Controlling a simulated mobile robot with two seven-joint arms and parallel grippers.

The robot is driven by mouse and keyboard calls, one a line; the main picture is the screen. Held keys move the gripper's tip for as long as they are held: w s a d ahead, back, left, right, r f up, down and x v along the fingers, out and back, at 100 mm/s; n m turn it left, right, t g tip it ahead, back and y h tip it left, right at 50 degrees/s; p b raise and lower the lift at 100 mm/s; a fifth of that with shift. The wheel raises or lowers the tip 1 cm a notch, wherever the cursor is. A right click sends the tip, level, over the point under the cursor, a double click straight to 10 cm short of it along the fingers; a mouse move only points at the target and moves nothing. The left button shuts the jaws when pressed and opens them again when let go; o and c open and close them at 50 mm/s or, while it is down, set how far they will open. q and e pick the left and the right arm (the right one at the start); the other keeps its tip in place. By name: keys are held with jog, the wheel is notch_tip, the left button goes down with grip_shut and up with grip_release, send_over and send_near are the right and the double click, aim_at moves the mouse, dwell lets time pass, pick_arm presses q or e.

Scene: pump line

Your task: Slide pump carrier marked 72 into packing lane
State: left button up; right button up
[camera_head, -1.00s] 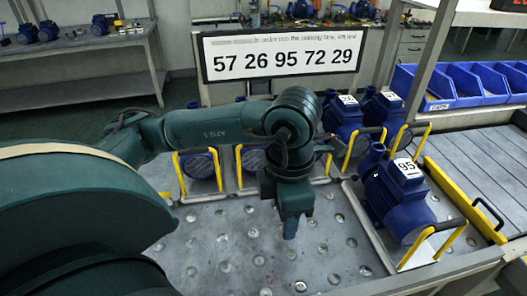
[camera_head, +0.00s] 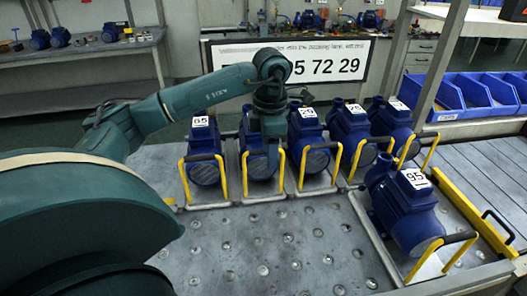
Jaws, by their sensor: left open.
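Several blue pumps on carriers with yellow handles stand in a row at the back of the steel table (camera_head: 240,255). The leftmost pump (camera_head: 203,150) has a tag that looks like 65 or 85. The second pump (camera_head: 257,165) is partly behind my left gripper (camera_head: 273,153), and its number is hidden. The tags on the pumps further right (camera_head: 312,140), (camera_head: 350,135), (camera_head: 392,120) are too small to read surely, so I cannot tell which is 72. My left gripper is open, pointing down at the second carrier's handle; contact is unclear. My right gripper is not in view.
A pump marked 95 (camera_head: 408,205) sits on a carrier at the right, beside a yellow bar (camera_head: 470,215). A sign (camera_head: 330,62) shows numbers ending in 72 29, its left part covered by my arm. Blue bins (camera_head: 485,95) stand at the back right. The middle table is clear.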

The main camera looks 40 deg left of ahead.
pick_arm(q)
jog(key=w+a, duration=0.1)
jog(key=a, duration=0.1)
jog(key=w+a, duration=0.4)
jog(key=shift+w+a, duration=0.25)
jog(key=shift+a, duration=0.1)
notch_tip(320, 180, down, 5)
jog(key=b, duration=0.5)
jog(key=shift+f, duration=0.2)
jog(key=shift+f+b, duration=0.4)
jog(key=shift+f, duration=0.6)
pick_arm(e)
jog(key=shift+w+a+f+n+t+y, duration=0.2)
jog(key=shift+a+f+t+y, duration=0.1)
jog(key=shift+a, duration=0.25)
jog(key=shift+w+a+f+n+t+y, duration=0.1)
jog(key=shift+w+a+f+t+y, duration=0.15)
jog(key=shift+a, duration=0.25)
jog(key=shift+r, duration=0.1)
pick_arm(q)
grip_shut()
